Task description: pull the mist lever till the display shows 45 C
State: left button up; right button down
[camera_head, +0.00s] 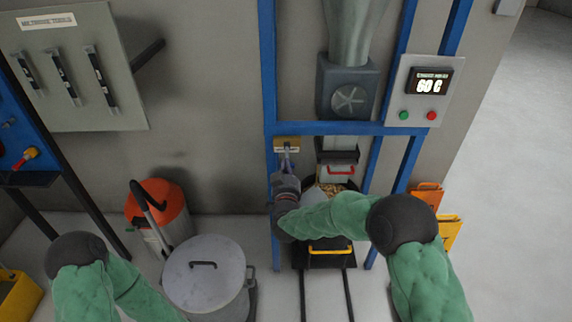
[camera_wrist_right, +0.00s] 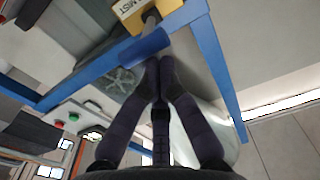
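The display (camera_head: 429,82) on the grey panel at upper right reads 60 C. The yellow mist plate (camera_head: 287,143) is on the blue crossbeam; its MIST label (camera_wrist_right: 130,8) shows at the top of the right wrist view. My left gripper is out of view.
Blue uprights (camera_head: 268,80) and a crossbeam (camera_head: 335,128) frame the spot. Green and red buttons (camera_head: 431,115) are under the display. A grey lidded bin (camera_head: 205,275) and an orange-topped bin (camera_head: 157,203) stand at left. A bucket with a yellow handle (camera_head: 330,251) is below my right arm.

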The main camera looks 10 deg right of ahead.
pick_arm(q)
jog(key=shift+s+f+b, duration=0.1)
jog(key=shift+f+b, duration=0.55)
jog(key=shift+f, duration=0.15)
pick_arm(e)
jog(key=shift+s+f, duration=0.15)
jog(key=shift+f, duration=1.1)
